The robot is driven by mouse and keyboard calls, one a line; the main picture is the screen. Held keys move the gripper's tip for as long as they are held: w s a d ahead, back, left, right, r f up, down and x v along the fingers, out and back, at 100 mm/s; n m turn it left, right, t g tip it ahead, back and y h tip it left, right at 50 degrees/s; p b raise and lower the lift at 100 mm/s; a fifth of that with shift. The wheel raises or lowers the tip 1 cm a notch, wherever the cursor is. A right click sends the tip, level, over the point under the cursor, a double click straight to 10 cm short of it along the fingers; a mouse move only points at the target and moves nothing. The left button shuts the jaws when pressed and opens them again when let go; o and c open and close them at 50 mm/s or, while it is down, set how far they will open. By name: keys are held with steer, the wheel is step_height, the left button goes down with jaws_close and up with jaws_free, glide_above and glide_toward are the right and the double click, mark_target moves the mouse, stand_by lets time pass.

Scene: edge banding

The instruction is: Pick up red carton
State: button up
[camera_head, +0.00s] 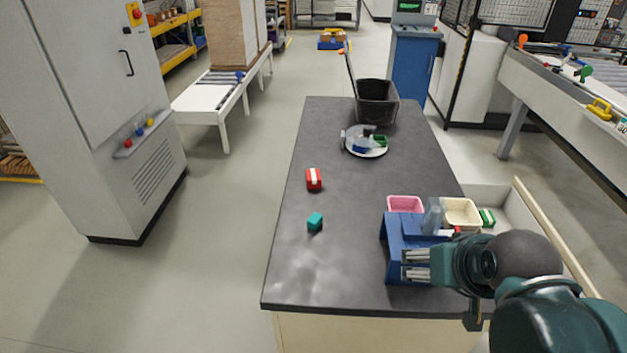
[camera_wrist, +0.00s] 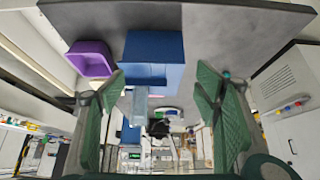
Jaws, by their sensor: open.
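A red carton (camera_head: 313,179) with a white stripe stands on the dark grey table (camera_head: 340,272), left of the table's middle. My gripper (camera_head: 416,265) is at the right front of the table, beside the blue stand, well apart from the carton and pointing left. In the wrist view my gripper (camera_wrist: 167,100) shows its two green fingers spread apart with nothing between them. I cannot make out the red carton in the wrist view.
A teal cube (camera_head: 315,222) lies in front of the carton. A blue stand (camera_head: 397,232), pink bin (camera_head: 405,204) and cream bin (camera_head: 461,212) are at the right. A plate (camera_head: 352,149) with items and a black bucket (camera_head: 378,103) stand farther back. The left front tabletop is clear.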

steer(key=shift+r, duration=0.1)
steer(key=w+a+r+n+g+p, duration=0.1)
steer(key=w+a+r+n+p, duration=0.2)
steer(key=w, duration=0.4)
steer(key=w+a+r+n+g, duration=0.1)
steer(key=w+r+n, duration=0.1)
steer(key=w+r, duration=0.4)
steer(key=n+g+p, duration=0.5)
steer(key=n+p, duration=0.5)
steer(key=n, duration=0.5)
glide_above(313, 174)
steer(key=f, duration=1.8)
steer(key=shift+s+d, duration=0.35)
steer(key=shift+d, duration=0.05)
steer(key=shift+w+a+f, duration=0.2)
steer(key=shift+a+f, duration=0.1)
steer(key=shift+f, duration=0.25)
steer(key=shift+f, duration=1.3)
